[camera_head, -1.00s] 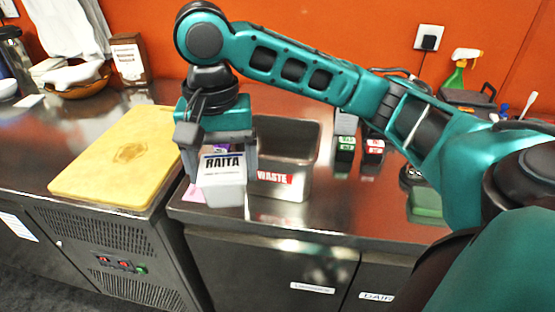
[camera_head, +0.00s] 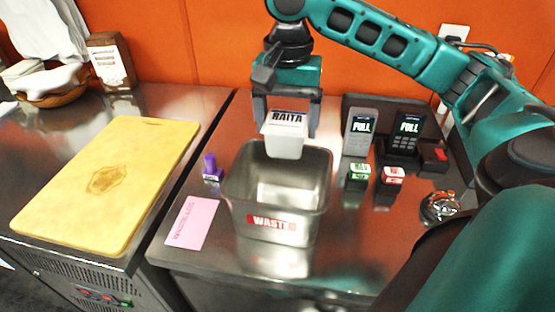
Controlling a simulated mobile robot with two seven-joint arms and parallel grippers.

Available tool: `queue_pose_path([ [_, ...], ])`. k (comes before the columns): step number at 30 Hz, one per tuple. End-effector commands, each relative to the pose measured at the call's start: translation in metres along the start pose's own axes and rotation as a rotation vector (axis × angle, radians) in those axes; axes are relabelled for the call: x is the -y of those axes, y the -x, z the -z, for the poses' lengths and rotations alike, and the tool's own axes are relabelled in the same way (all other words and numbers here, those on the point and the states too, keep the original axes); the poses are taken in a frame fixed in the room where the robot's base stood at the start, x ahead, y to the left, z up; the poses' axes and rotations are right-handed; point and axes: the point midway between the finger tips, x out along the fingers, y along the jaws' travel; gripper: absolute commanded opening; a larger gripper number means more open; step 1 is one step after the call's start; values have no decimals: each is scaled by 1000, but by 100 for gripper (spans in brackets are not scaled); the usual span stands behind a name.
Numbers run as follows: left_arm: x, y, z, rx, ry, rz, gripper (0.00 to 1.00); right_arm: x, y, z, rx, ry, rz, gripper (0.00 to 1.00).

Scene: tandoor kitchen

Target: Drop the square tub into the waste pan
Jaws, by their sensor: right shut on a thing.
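The square tub (camera_head: 285,143) is white with a dark-lettered RAITA label. My right gripper (camera_head: 286,122) is shut on it, one finger on each side. The tub hangs upright above the back part of the waste pan's opening, and its underside overlaps the pan's far inner wall in the picture. The waste pan (camera_head: 273,231) is a deep steel container with a red WASTE label on its front. The inside that shows looks empty. My left gripper is not in view.
Green (camera_head: 358,177) and red (camera_head: 392,178) labelled blocks and two handheld devices (camera_head: 360,132) stand right. A yellow board (camera_head: 107,184) lies far left.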

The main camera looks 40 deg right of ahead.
Motion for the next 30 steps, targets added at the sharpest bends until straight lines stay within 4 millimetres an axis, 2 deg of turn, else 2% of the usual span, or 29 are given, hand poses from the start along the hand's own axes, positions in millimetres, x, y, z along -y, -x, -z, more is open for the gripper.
queue_pose_path([
  [5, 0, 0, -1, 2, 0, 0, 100, 0, -10, 0, -1, 0, -2, 43],
  [12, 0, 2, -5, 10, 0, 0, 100, -1, -38, 0, 0, 0, -4, 43],
  [18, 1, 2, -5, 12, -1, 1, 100, 0, -55, 0, 0, 0, -1, 43],
  [29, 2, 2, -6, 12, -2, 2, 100, 0, -60, 0, -1, 0, 0, 43],
  [30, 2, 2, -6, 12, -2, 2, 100, 0, -60, 0, -1, 0, 0, 83],
])
